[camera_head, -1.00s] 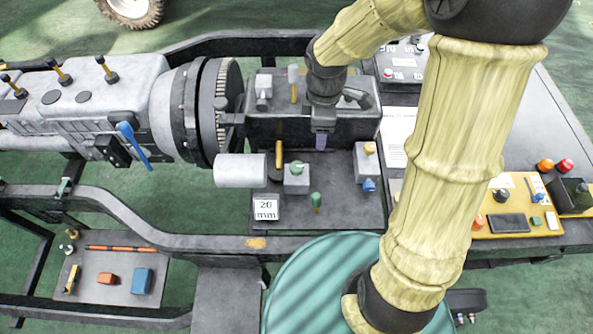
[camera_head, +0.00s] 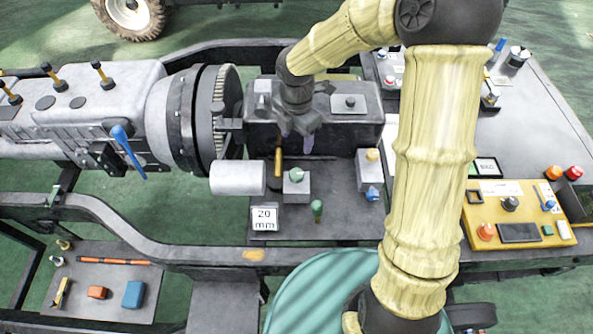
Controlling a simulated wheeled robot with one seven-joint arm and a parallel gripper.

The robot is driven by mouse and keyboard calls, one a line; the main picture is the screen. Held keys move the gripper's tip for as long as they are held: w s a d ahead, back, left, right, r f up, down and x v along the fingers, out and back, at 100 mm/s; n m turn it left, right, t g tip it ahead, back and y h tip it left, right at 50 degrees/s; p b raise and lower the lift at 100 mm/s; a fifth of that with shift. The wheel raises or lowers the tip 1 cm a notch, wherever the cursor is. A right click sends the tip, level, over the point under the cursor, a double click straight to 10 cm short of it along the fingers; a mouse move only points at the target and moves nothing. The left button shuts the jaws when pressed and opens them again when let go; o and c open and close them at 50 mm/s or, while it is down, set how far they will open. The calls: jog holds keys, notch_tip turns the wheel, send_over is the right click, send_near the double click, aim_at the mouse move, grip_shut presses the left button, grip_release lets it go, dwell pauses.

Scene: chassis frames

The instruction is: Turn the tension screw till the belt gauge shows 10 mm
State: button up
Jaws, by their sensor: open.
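The belt gauge (camera_head: 264,219) is a small white display on the dark plate and reads 20 mm. My gripper (camera_head: 296,145) is open and empty, pointing down in front of the dark block behind that plate. Below it is a grey block with a green knob (camera_head: 296,174), with a gap between in the picture. A separate green-handled knob (camera_head: 317,208) stands upright right of the gauge. I cannot tell which of these is the tension screw. No belt can be made out.
A yellow control panel (camera_head: 515,215) lies far right. My arm crosses the right middle.

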aim_at(297, 173)
notch_tip(297, 173, down, 16)
jog(key=shift+r+b, duration=0.15)
jog(key=shift+b, duration=0.35)
jog(key=c, duration=1)
